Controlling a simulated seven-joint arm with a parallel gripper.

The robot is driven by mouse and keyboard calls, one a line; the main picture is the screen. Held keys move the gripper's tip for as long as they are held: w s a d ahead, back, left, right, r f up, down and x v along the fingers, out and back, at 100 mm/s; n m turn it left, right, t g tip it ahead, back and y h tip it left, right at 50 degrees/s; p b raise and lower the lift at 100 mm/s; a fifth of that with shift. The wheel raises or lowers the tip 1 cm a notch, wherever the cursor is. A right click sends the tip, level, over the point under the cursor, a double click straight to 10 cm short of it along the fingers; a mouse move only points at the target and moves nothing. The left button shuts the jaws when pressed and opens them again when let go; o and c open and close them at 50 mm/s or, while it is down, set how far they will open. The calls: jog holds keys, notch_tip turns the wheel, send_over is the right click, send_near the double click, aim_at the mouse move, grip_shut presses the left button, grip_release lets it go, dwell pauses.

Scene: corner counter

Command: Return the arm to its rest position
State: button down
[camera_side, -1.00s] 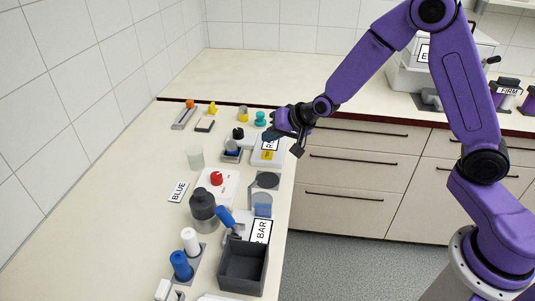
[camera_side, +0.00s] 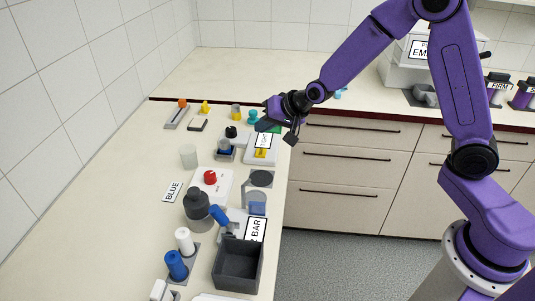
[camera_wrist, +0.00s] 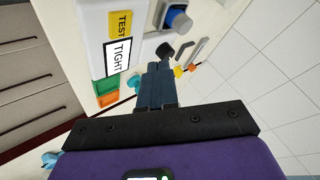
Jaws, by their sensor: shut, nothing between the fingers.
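My gripper (camera_side: 268,125) is at the end of my purple arm, above the counter's right edge near the white device with the TIGHT label (camera_side: 263,140). In the wrist view the fingers of my gripper (camera_wrist: 158,70) are together with nothing between them. The TIGHT label (camera_wrist: 117,56) and the yellow TEST label (camera_wrist: 120,24) lie beside the fingers. From the side, my gripper partly covers the far end of that device. Whether my gripper touches anything below it I cannot tell.
Drawers (camera_side: 345,170) drop away right of the counter. Open floor lies below.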

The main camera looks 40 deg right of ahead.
jog(key=s+a+r+n+g, duration=0.1)
jog(key=s+r+n+g, duration=0.3)
jog(key=s, duration=0.7)
jog(key=s+a+f+n+g, duration=0.15)
jog(key=s+n, duration=0.35)
jog(key=s, duration=0.5)
jog(key=s+d+r+n+g+h, duration=0.1)
jog(key=s+d+n, duration=0.3)
jog(key=s, duration=0.4)
jog(key=s+d+r+n+g+h, duration=0.1)
jog(key=s+d+n, duration=0.3)
jog(key=s, duration=0.5)
jog(key=shift+s+d+r+g+h, duration=0.15)
jog(key=shift+d+g+h, duration=0.3)
jog(key=shift+d, duration=0.25)
dwell(0.6)
